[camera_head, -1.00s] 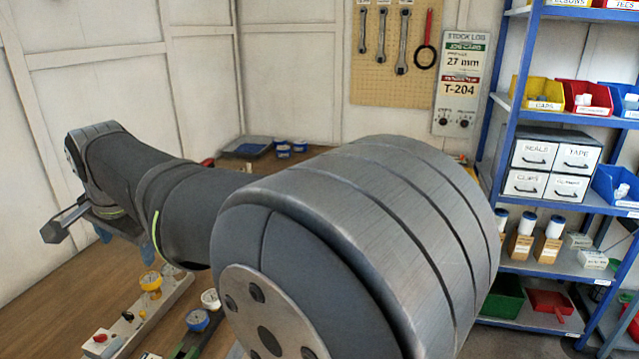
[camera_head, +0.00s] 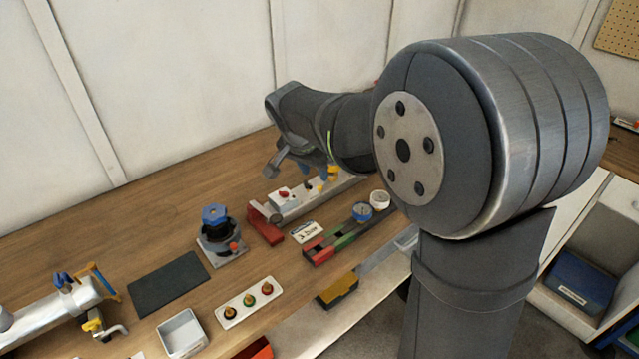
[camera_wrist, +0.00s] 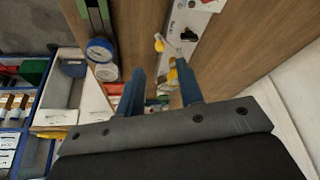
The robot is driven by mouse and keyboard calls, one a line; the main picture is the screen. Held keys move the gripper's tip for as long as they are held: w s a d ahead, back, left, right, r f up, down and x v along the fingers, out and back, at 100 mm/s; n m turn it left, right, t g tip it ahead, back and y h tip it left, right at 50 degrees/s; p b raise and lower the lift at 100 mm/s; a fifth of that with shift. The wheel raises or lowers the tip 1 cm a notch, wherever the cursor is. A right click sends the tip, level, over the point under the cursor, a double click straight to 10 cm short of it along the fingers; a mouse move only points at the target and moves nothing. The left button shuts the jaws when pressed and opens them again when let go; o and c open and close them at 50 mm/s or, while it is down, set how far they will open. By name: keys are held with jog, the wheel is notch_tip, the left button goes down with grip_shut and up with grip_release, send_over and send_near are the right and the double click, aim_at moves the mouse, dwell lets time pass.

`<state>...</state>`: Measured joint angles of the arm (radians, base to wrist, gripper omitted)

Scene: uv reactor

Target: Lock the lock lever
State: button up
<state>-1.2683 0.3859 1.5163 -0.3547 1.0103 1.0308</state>
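At the far left of the head view lies a silver cylinder (camera_head: 52,308), which looks like the reactor. I cannot tell for sure which part is the lock lever. My gripper (camera_head: 318,174) is far to the right of the cylinder, above the back of the bench, partly hidden by my arm. In the wrist view its two blue fingers (camera_wrist: 160,90) stand apart with nothing held between them.
Red and green rails with gauges (camera_head: 340,236) lie below my arm. Bare bench (camera_head: 150,235) shows along the back left.

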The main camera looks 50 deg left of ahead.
aim_at(320, 186)
jog(key=x, duration=0.7)
grip_shut()
